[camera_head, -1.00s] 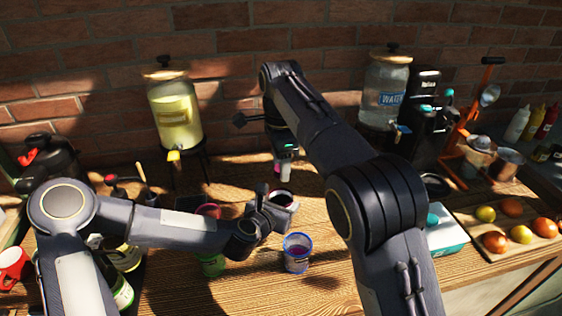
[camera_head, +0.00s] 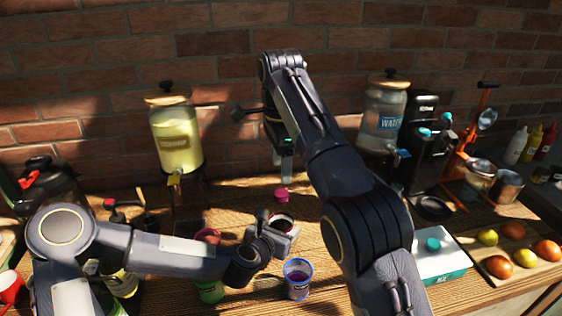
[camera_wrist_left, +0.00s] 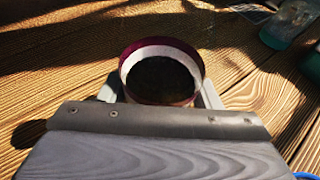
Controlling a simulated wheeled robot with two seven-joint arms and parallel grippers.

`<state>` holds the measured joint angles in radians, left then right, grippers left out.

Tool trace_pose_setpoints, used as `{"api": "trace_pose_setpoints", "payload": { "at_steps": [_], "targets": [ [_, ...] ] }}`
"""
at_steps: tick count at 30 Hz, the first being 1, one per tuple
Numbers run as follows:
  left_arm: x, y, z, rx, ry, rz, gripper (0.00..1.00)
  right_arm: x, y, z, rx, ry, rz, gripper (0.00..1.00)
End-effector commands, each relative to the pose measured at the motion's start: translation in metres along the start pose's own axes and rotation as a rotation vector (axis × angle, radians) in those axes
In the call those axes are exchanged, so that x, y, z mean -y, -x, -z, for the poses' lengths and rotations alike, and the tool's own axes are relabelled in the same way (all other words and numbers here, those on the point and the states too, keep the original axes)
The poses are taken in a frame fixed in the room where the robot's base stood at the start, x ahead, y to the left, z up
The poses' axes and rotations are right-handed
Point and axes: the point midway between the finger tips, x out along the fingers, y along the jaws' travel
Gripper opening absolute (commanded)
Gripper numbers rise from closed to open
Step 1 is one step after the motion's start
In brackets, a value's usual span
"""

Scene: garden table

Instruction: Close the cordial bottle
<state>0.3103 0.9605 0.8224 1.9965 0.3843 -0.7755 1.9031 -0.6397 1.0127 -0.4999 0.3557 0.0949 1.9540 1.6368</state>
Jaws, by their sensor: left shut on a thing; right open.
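The right gripper is open and empty, pointing down. My left gripper (camera_head: 282,232) is shut on an open round container with a dark red rim (camera_head: 281,219). In the left wrist view this container (camera_wrist_left: 162,78) shows a pale inner wall and a dark inside, with no lid on it. I cannot tell whether it is the cordial bottle; no label on it shows. The gripper and arm hide its lower part.
A blue-rimmed cup (camera_head: 298,282) and a green cup (camera_head: 209,292) stand near the left gripper. A yellow drink dispenser (camera_head: 176,138) and a water dispenser (camera_head: 382,115) stand at the back. A white box (camera_head: 440,262) and a fruit board (camera_head: 485,250) are at right.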

Motion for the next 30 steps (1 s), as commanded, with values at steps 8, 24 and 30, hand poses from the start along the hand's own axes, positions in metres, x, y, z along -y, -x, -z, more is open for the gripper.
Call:
{"api": "trace_pose_setpoints", "payload": {
  "at_steps": [8,24,30],
  "targets": [
    [0.000,0.000,-0.001,0.001,0.000,0.000,0.00,0.000,0.003,0.000,0.001,0.000,0.000,0.56],
    [0.000,0.001,0.000,0.000,0.000,0.000,0.83,0.000,0.003,0.000,0.000,0.000,0.000,0.56],
    [-0.001,0.021,0.001,0.002,-0.002,-0.002,0.83,0.000,-0.004,0.000,0.000,0.000,0.000,0.56]
  ]
}}
